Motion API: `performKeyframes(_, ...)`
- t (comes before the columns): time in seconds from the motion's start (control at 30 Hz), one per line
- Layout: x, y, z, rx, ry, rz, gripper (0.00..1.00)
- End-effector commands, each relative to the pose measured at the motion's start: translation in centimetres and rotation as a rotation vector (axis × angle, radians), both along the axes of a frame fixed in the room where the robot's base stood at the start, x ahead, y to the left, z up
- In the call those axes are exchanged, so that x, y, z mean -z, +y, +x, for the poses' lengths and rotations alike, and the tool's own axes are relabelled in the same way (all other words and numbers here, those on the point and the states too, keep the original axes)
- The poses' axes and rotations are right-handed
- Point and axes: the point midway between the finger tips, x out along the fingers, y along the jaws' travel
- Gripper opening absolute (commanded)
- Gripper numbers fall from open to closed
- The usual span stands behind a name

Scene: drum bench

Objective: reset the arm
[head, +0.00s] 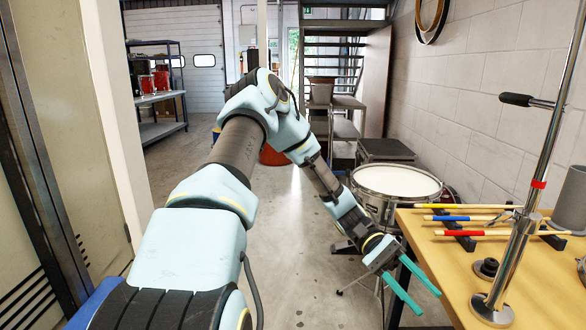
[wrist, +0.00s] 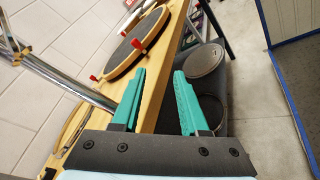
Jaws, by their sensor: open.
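My arm reaches forward and then bends down to the right in the head view. My gripper (head: 430,303) is at its end, beside the left edge of the wooden bench (head: 548,285). The two green fingers are apart, with nothing between them. In the wrist view my gripper (wrist: 160,72) also shows open and empty, with the bench edge behind the fingers.
A chrome stand (head: 516,245) rises from the bench. A snare drum (head: 397,181) stands behind my gripper. The floor (head: 300,260) left of it is clear.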

Motion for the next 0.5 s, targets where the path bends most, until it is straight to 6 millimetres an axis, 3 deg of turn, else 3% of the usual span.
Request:
performKeyframes(0.27,1.2,10.0,2.8,-0.019,-0.469,0.339,0.44)
performKeyframes(0.5,-1.4,19.2,6.2,-0.104,-0.844,0.56,0.44)
